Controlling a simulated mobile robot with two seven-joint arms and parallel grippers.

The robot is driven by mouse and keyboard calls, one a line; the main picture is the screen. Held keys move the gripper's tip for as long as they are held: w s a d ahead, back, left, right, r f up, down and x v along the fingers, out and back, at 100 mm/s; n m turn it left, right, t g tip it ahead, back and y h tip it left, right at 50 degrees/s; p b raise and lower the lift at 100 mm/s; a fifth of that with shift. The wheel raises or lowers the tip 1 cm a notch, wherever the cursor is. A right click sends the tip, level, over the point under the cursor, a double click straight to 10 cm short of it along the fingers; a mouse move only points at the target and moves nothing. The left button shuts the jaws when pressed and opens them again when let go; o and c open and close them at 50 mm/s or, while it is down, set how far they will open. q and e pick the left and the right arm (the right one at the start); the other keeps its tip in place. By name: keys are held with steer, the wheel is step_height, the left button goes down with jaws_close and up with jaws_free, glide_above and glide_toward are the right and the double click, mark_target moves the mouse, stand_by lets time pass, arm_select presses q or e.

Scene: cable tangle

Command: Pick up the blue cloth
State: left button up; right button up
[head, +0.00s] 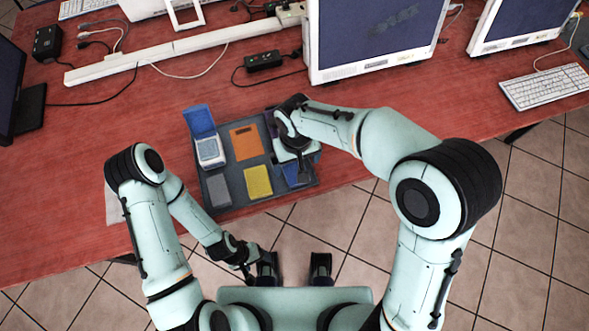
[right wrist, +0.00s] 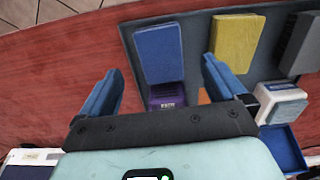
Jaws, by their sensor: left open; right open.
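The blue cloth (head: 293,176) lies flat in the near right part of a dark tray (head: 236,200), partly covered by my right gripper in the head view. In the right wrist view the blue cloth (right wrist: 158,50) shows whole, as a blue rectangle. My right gripper (head: 299,165) is above it. In the right wrist view, the open fingers of my right gripper (right wrist: 160,68) stand apart on either side of the cloth's near end, with nothing held. My left gripper (head: 256,272) is open and empty, low beside my base, away from the tray.
A yellow cloth (head: 257,182), a grey cloth (head: 218,190) and an orange cloth (head: 246,142) share the tray. A white box with an open blue lid (head: 199,121) stands at its left. A purple item (right wrist: 166,97) lies beyond the blue cloth. Monitors and cables fill the table's back.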

mark_target(295, 169)
steer(key=shift+w+a+f, duration=0.1)
steer(key=shift+w+f, duration=0.1)
steer(key=shift+f, duration=1.15)
steer(key=shift+w+a+f, duration=0.1)
steer(key=shift+w+f, duration=0.1)
steer(key=shift+f, duration=1.15)
steer(key=c, duration=1.1)
